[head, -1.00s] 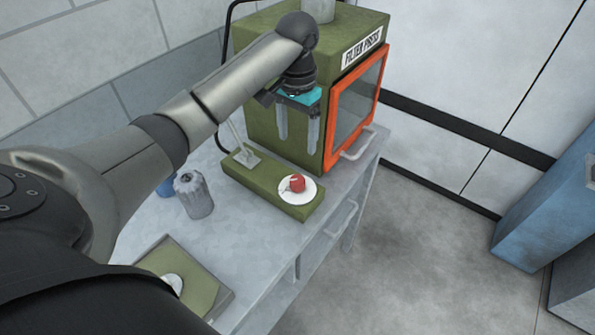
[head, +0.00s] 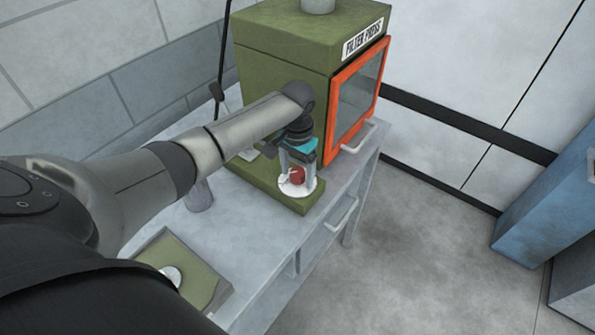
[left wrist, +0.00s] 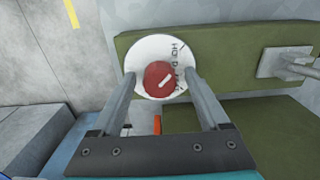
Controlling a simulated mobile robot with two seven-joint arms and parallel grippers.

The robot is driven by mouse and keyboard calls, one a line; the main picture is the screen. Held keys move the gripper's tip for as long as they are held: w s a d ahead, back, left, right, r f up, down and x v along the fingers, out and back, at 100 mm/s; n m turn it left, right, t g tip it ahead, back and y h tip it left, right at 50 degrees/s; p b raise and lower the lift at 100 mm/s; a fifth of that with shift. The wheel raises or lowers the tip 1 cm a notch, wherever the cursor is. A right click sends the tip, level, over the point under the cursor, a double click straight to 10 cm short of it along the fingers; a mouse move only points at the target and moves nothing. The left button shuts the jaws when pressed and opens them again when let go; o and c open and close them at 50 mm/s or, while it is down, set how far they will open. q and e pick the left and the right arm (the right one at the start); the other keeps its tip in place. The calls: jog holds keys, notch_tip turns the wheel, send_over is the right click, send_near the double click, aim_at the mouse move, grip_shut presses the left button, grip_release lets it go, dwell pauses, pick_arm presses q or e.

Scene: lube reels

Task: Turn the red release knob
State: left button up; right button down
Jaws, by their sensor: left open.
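The red release knob (head: 297,175) sits on a white round dial plate on the green control block (head: 296,204) in front of the filter press. In the left wrist view the knob (left wrist: 158,75) has a white pointer mark, and black lettering, partly hidden, shows on the plate (left wrist: 150,47). My left gripper (head: 297,176) points down over the knob, its fingers on either side of it. In the left wrist view the open fingers (left wrist: 158,82) flank the knob with a gap on each side. My right gripper is not in view.
The green filter press (head: 285,62) with its orange-framed door (head: 336,128) stands right behind the arm. A lever (left wrist: 285,62) is on the same block. A grey canister (head: 199,196) and a green panel (head: 200,275) are on the grey bench (head: 262,245).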

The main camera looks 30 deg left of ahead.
pick_arm(q)
jog(key=shift+c, duration=1.2)
grip_shut()
